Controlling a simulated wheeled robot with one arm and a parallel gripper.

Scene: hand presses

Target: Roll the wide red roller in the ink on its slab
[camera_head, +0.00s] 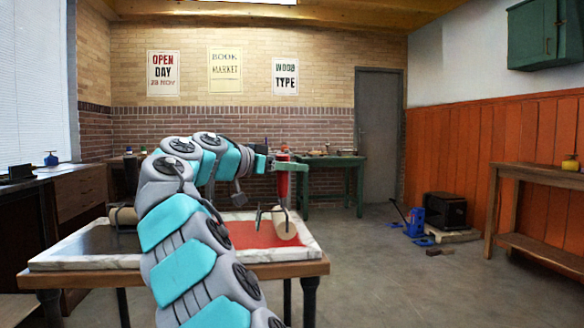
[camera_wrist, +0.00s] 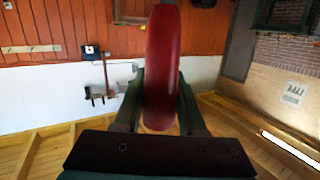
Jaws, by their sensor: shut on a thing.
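My gripper (camera_head: 287,165) is shut on the red handle (camera_head: 282,184) of a wide roller (camera_head: 284,223) and holds it upright. The wrist view shows the same red handle (camera_wrist: 162,65) between the fingers of my gripper (camera_wrist: 160,85). The roller's drum is pale cream, with a metal frame beside it. It is over the right part of the red ink (camera_head: 246,233) on the slab. I cannot tell whether the drum touches the ink. The slab has a pale marble rim (camera_head: 287,255). My arm hides the slab's middle.
A dark inked slab (camera_head: 100,240) fills the left of the same table, with another roller (camera_head: 123,215) at its back. A green bench (camera_head: 330,165) stands behind, a wooden table (camera_head: 535,180) at the right.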

